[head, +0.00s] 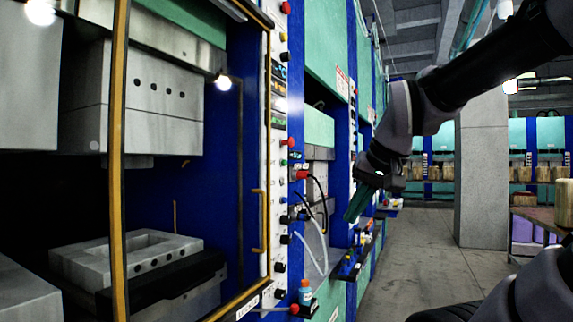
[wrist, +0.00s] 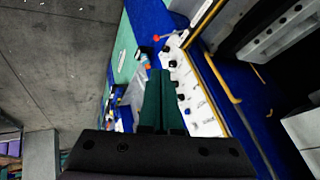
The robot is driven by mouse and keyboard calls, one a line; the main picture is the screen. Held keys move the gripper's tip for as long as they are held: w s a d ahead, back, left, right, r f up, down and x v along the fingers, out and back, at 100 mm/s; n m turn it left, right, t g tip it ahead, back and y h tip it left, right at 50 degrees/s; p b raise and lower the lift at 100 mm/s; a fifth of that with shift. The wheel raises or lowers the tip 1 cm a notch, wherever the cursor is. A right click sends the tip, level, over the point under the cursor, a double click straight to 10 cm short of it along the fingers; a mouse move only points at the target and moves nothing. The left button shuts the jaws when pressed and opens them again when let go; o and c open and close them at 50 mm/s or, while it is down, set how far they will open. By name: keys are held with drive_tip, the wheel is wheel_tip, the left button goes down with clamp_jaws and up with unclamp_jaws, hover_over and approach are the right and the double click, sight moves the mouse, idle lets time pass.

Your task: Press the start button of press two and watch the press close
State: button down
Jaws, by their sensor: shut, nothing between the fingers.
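The nearest press (head: 180,150) stands open at the left, its upper and lower mould blocks apart. Its white control panel (head: 280,150) is a tall strip with coloured buttons and knobs; which one is the start button I cannot tell. A label near its foot is too small to read, so I cannot tell which press is number two. My gripper (head: 352,217) has green fingers, shut and empty, in the aisle right of the panel, apart from it. In the wrist view my gripper (wrist: 160,73) points towards the panel (wrist: 198,100), whose buttons show beside the fingertips.
A yellow-framed guard (head: 117,160) edges the press opening. A small bottle with an orange cap (head: 305,293) stands by the panel's foot. Black and white hoses (head: 320,225) hang beyond the panel. More presses line the left; the aisle floor (head: 410,255) is clear up to a grey pillar (head: 482,170).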

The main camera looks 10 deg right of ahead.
sight(284, 163)
drive_tip(key=w+d+r+n+t, duration=0.1)
drive_tip(key=w+r+n, duration=0.2)
drive_tip(key=w, duration=0.8)
drive_tip(key=w+d+r+n+t+y, duration=0.1)
drive_tip(key=w+r, duration=0.3)
drive_tip(key=w, duration=0.7)
drive_tip(key=w+d+r+n+t, duration=0.1)
drive_tip(key=w+d+r+n, duration=0.1)
drive_tip(key=w, duration=0.9)
drive_tip(key=r+n, duration=0.1)
drive_tip(key=n, duration=0.1)
drive_tip(key=shift+d+r+n+y, duration=0.15)
drive_tip(key=shift+r+n+y, duration=0.15)
drive_tip(key=shift+r+y, duration=0.1)
drive_tip(key=shift+f, duration=0.1)
drive_tip(key=w+a, duration=0.5)
drive_tip(key=a, duration=0.2)
drive_tip(key=shift+w, duration=0.2)
drive_tip(key=shift+a, duration=0.15)
drive_tip(key=shift+w+a, duration=0.25)
